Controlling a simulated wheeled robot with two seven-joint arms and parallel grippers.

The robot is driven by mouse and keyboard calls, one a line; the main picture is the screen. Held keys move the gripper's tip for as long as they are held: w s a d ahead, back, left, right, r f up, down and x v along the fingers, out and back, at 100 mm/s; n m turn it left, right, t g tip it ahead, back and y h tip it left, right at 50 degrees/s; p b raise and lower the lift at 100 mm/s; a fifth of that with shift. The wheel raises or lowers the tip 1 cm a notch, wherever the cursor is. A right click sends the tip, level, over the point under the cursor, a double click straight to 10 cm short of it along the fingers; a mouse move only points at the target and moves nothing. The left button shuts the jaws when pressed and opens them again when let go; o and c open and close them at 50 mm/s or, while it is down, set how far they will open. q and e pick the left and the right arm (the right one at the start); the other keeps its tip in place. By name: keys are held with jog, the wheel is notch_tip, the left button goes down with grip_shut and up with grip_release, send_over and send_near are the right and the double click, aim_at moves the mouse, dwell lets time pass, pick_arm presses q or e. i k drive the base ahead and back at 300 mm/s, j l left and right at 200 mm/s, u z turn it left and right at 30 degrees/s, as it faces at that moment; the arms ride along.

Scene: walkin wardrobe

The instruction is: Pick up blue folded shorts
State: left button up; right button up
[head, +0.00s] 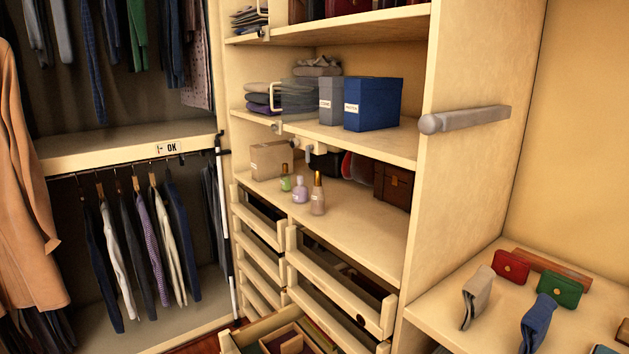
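A blue folded garment (538,322), which looks like the blue folded shorts, stands on the light wooden counter (440,312) at the lower right. A grey-beige folded garment (477,297) stands to its left. A green purse (559,287) is just behind the blue garment. The edge of another blue item (604,349) shows at the bottom of the picture, mostly cut off. Neither of my grippers shows in the head view.
A red purse (511,266) lies farther back on the counter. A tall shelf panel (455,165) with a grey rod (465,120) rises left of the counter. Open drawers (340,285) stick out left of the panel. Bare counter lies between the garments.

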aim_at(535, 324)
jog(key=z, duration=1.4)
